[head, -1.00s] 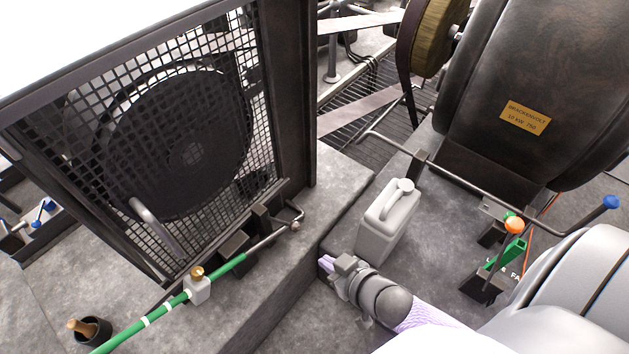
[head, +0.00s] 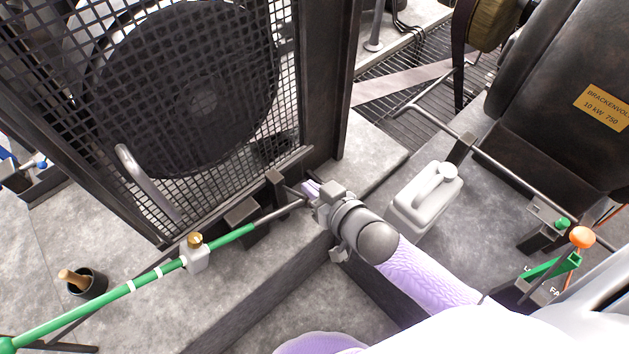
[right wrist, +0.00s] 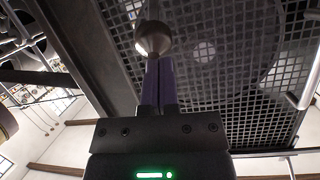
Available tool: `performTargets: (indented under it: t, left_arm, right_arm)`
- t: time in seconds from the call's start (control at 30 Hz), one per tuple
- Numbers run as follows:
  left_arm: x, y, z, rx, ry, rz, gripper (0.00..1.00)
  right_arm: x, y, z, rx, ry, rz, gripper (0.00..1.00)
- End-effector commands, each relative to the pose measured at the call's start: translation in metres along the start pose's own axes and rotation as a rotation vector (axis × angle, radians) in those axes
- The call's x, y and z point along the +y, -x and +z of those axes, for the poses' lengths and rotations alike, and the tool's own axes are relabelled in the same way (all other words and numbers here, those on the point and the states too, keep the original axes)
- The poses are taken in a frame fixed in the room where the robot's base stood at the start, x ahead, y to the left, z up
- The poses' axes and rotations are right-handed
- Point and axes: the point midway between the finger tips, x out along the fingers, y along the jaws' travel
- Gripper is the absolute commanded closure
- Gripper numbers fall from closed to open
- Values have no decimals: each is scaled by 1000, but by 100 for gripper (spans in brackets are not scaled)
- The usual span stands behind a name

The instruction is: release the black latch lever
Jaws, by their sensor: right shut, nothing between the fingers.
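The lever I take for the latch lever is a dark metal rod (head: 278,213) low on the mesh guard's frame, with a bent end. Its ball end (right wrist: 153,38) shows in the right wrist view just beyond my fingertips; I cannot tell whether they touch. My right gripper (head: 309,188) is shut and empty at the rod's bent end, and partly hides it in the head view. Its two purple fingers (right wrist: 159,75) are pressed together in the right wrist view. My left gripper is not in view.
The mesh guard (head: 215,140) stands just behind. A grey canister (head: 425,205) stands right of my gripper. An orange-knobbed lever (head: 582,238) and the generator (head: 560,120) are further right.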

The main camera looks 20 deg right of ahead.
Motion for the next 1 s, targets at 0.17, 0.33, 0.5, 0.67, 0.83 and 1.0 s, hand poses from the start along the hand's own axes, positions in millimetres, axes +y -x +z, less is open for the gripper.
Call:
performTargets:
  t: [0.17,0.33,0.5,0.67,0.83,1.0]
  left_arm:
    - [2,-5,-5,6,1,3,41]
    - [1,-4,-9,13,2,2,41]
    - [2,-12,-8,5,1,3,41]
    - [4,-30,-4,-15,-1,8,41]
    - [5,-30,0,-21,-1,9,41]
    - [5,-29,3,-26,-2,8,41]
  right_arm:
    - [0,3,8,1,1,0,100]
    - [0,4,7,1,1,0,100]
    - [2,4,16,29,-6,-5,100]
    - [5,8,33,142,-14,-26,100]
    - [5,12,32,185,-11,-33,100]
    - [5,12,30,185,-11,-33,100]
